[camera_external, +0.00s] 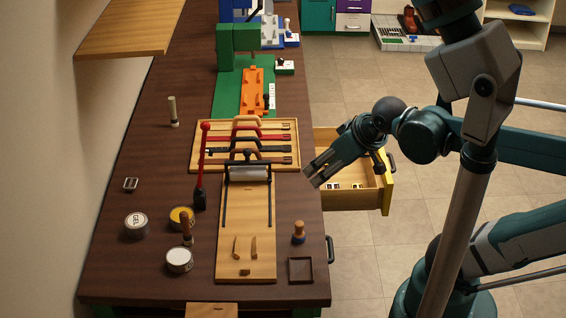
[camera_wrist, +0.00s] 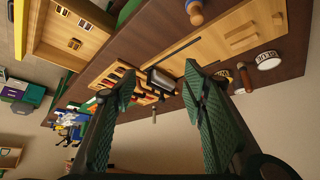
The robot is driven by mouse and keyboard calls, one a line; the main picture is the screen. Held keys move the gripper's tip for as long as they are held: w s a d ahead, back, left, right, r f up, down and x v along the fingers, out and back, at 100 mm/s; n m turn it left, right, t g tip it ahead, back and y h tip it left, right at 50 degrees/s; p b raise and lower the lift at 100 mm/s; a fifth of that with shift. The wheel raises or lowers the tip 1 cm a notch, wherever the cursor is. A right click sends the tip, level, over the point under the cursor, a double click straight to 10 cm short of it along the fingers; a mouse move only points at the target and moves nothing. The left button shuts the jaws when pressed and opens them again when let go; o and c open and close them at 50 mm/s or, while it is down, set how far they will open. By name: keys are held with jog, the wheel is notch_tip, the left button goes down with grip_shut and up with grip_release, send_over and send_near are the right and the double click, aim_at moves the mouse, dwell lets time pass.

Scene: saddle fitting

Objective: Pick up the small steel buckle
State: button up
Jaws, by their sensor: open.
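A small steel buckle-like frame (camera_external: 131,184) lies flat on the left part of the dark bench. Small dark and pale pieces (camera_external: 345,186) lie in the open drawer (camera_external: 386,196); they also show in the wrist view (camera_wrist: 74,44). They are too small to tell whether any is a buckle. My gripper (camera_external: 314,174) hangs over the bench's right edge, close to the drawer and well to the right of the frame. In the wrist view my gripper (camera_wrist: 160,82) is open, with nothing between its fingers.
A wooden board with a roller (camera_external: 248,173) and a tool rack (camera_external: 198,150) fill the bench's middle. A red-handled tool (camera_external: 201,165), tins (camera_external: 136,225) and a wooden-handled stamp (camera_external: 299,232) stand nearby. A shelf (camera_external: 130,28) overhangs the far left.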

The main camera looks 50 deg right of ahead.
jog(key=shift+w+r, duration=0.1)
jog(key=w+a+r+m+p, duration=0.1)
jog(key=w+a+r, duration=0.3)
jog(key=w, duration=0.5)
jog(key=w+a+r+m+g+y+p, duration=0.1)
jog(key=w+a+r+m+p, duration=0.15)
jog(key=w, duration=0.55)
jog(key=w+a+r+m+p, duration=0.1)
jog(key=w+a+r, duration=0.35)
jog(key=w, duration=0.45)
jog(key=m+g+p, duration=0.5)
jog(key=g+p, duration=0.1)
send_over(131, 180)
jog(key=shift+h, duration=0.4)
jog(key=f, duration=2.3)
jog(key=shift+s+a+f, duration=0.2)
jog(key=shift+s, duration=0.2)
jog(key=shift+w+d+f+p, duration=0.1)
jog(key=shift+w+f+p, duration=0.1)
jog(key=shift+f, duration=0.25)
jog(key=shift+w+d+f+p, duration=0.1)
jog(key=shift+f+p, duration=0.1)
jog(key=shift+f, duration=0.25)
